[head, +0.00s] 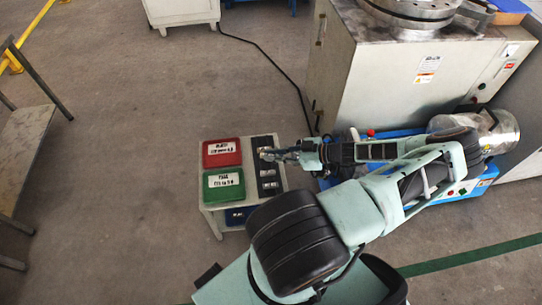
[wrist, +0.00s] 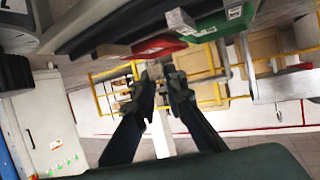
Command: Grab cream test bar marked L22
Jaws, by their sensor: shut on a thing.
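Other pale bars rest at the rack in the wrist view, one near the upper middle (wrist: 180,21) and one further left (wrist: 113,50).
A red tray (head: 222,146) and a green tray (head: 224,193), each with a white label, sit on the small table (head: 206,213). A blue bin (head: 238,216) is below. A large grey machine (head: 375,75) stands at the right.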

